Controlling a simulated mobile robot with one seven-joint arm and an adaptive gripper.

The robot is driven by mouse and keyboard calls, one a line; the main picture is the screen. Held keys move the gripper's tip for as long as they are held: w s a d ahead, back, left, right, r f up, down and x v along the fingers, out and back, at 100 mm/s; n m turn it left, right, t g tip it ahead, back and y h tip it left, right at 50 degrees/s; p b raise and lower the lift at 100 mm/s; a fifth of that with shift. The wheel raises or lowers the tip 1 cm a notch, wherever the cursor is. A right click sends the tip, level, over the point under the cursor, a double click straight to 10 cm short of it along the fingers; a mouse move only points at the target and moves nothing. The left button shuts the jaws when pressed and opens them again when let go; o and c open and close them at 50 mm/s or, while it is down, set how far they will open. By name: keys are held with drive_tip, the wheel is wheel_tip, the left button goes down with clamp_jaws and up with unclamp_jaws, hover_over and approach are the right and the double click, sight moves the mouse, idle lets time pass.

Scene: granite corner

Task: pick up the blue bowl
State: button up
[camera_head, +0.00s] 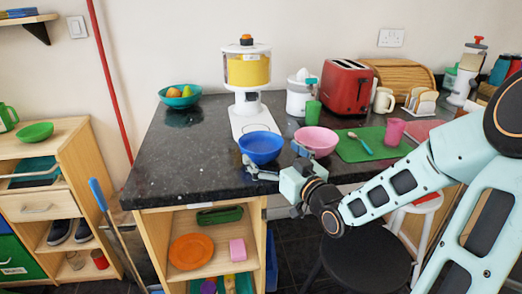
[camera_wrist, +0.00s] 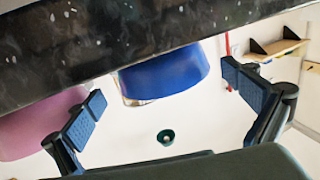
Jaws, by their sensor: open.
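The blue bowl (camera_head: 260,148) stands upright near the front edge of the dark granite counter. A pink bowl (camera_head: 317,140) stands close to its right. My gripper (camera_head: 273,156) is at the counter's front edge, just in front of the blue bowl, with its fingers spread. In the wrist view, which looks upside down, the blue bowl (camera_wrist: 163,76) appears between the two open fingers of my gripper (camera_wrist: 164,84). The pink bowl (camera_wrist: 32,128) shows beside and beyond the left-hand finger. I cannot tell whether either finger touches a bowl.
A white-based dispenser (camera_head: 247,75) stands behind the blue bowl. A green mat (camera_head: 350,150) with a spoon and pink cup (camera_head: 394,131) lies to the right. A teal bowl of fruit (camera_head: 180,96) is at the back left. The counter's left part is clear. A black stool (camera_head: 368,258) stands in front.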

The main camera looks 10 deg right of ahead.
sight(252, 135)
drive_tip(key=b+x, duration=0.1)
drive_tip(key=x, duration=0.4)
drive_tip(key=shift+a, duration=0.2)
drive_tip(key=shift+c, duration=0.4)
drive_tip(key=shift+r, duration=0.1)
drive_tip(key=c, duration=0.9)
drive_tip(key=shift+c, duration=0.2)
